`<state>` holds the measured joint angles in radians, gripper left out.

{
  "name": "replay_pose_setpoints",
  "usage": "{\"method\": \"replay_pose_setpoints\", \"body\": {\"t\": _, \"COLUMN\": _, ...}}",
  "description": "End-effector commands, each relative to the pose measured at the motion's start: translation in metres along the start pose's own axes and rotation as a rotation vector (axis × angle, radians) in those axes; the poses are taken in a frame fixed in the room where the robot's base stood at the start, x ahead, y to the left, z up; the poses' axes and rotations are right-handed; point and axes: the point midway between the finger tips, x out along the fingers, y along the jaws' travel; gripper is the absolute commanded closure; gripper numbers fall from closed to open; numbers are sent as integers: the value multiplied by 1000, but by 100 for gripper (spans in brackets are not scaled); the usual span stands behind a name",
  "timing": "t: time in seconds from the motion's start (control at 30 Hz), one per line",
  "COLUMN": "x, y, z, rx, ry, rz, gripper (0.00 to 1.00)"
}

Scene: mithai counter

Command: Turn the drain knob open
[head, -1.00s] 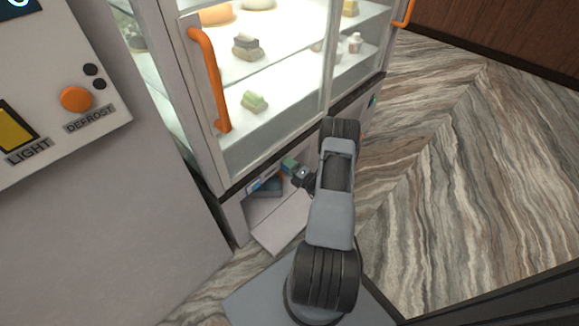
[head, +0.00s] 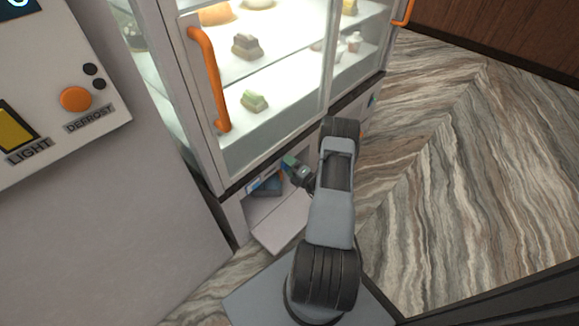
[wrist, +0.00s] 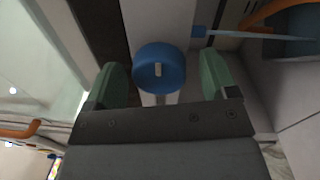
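The drain knob (wrist: 160,62) is a round blue knob with a short white mark on its face, in the wrist view. It sits between the two green fingers of my gripper (wrist: 163,80). The fingers are open, one on each side, with a gap showing between each finger and the knob. In the head view my gripper (head: 290,162) is at the low open compartment under the glass display case. I cannot make out the knob in the head view.
The compartment's flap (head: 279,226) hangs open below. A blue container (head: 267,186) is inside. In the wrist view a light blue rod (wrist: 240,34) and an orange curved part (wrist: 262,14) lie right of the knob. The case's orange handle (head: 207,80) is above.

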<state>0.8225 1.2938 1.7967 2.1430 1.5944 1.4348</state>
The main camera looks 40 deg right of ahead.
Motion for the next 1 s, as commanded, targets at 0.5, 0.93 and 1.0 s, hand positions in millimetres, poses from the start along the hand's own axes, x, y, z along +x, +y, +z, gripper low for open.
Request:
{"method": "replay_pose_setpoints", "body": {"t": 0.5, "x": -35, "y": 2, "z": 2, "rx": 2, "ry": -5, "rz": -2, "gripper": 21}}
{"method": "replay_pose_setpoints", "body": {"t": 0.93, "x": -116, "y": 1, "z": 1, "rx": 1, "ry": -5, "rz": 0, "gripper": 21}}
{"method": "replay_pose_setpoints", "body": {"t": 1.0, "x": -124, "y": 1, "z": 1, "rx": 0, "ry": -4, "rz": -1, "gripper": 21}}
